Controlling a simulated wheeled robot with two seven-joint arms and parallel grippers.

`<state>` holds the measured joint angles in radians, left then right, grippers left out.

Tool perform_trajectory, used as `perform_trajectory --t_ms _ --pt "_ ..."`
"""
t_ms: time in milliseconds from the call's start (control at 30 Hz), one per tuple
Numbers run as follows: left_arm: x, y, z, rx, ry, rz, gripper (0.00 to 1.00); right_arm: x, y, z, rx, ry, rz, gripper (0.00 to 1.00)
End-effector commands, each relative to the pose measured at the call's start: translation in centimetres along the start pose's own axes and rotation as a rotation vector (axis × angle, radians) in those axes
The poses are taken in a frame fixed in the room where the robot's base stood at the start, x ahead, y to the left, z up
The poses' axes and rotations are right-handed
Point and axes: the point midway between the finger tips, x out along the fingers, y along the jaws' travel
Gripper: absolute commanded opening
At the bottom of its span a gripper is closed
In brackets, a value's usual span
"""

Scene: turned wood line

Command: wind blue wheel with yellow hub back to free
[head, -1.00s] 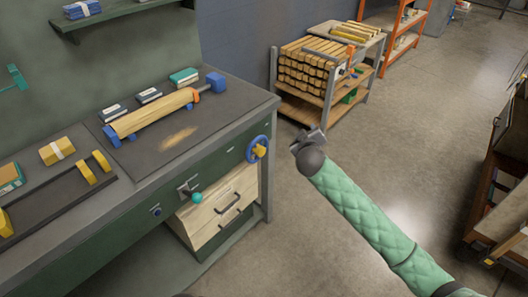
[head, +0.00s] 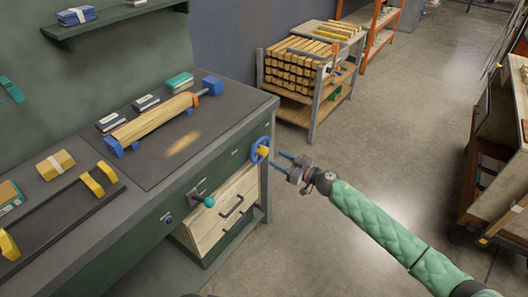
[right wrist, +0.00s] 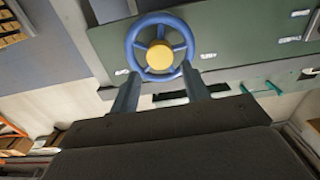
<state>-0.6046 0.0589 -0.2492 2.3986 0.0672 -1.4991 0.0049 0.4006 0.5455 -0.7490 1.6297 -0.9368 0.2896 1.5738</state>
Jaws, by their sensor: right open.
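The blue wheel (head: 260,150) with a yellow hub is mounted on the green front of the workbench, near its right corner. In the right wrist view the blue wheel (right wrist: 133,52) shows whole, with spokes around its yellow hub (right wrist: 159,55). My right gripper (head: 281,160) is open, just to the right of the wheel, with its fingers pointing at it. In the right wrist view its two fingers (right wrist: 160,90) are apart, below the hub, with nothing between them. Whether they touch the rim I cannot tell. My left gripper is not in view.
The workbench (head: 225,125) carries a wooden piece (head: 155,122) between blue holders. A lever with a teal knob (head: 209,201) sticks out left of the wheel, above wooden drawers (head: 222,215). A cart of timber (head: 300,75) stands behind.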

Motion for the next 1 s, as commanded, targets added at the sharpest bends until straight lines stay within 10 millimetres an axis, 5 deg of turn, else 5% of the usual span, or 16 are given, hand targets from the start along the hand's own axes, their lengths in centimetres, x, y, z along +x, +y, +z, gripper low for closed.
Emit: perform_trajectory --t_ms 233,700,1000 --pt "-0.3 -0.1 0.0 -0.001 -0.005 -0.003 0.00 1.1 0.1 -0.2 0.045 0.002 0.004 0.46" --pt "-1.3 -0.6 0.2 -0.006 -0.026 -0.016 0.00 6.8 0.1 -0.1 0.045 0.003 0.005 0.46" --pt "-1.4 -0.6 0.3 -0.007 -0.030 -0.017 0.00 7.8 0.1 -0.1 0.043 0.002 0.005 0.46"
